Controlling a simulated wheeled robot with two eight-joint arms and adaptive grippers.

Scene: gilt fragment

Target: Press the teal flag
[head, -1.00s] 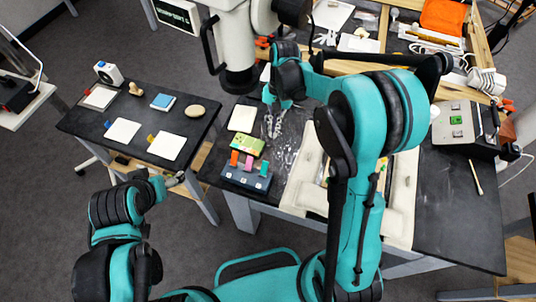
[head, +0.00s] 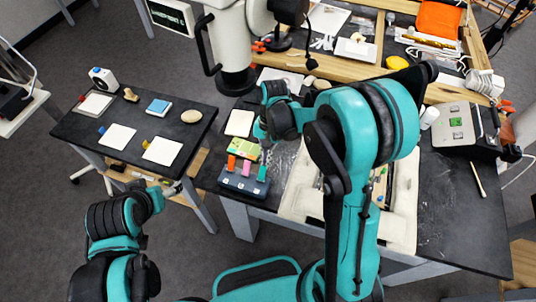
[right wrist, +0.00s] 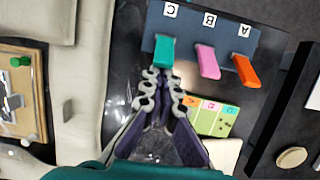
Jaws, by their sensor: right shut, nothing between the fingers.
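The teal flag (head: 262,173) stands at the right end of a dark blue box (head: 243,184) on the black table. A pink flag (head: 247,167) and an orange flag (head: 231,163) are beside it. In the right wrist view the teal flag (right wrist: 163,50) is by the label C, pink by B, orange by A. My right gripper (right wrist: 165,78) is shut and empty, its fingertips close to the free end of the teal flag. I cannot tell whether they touch. My left gripper (head: 170,186) is low at the left, away from the box; its fingers are unclear.
A green card (head: 246,148) lies behind the flags. A cream padded tray (head: 295,200) is right of the box. A gap separates this table from the left table (head: 75,127), which holds pads and small objects.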

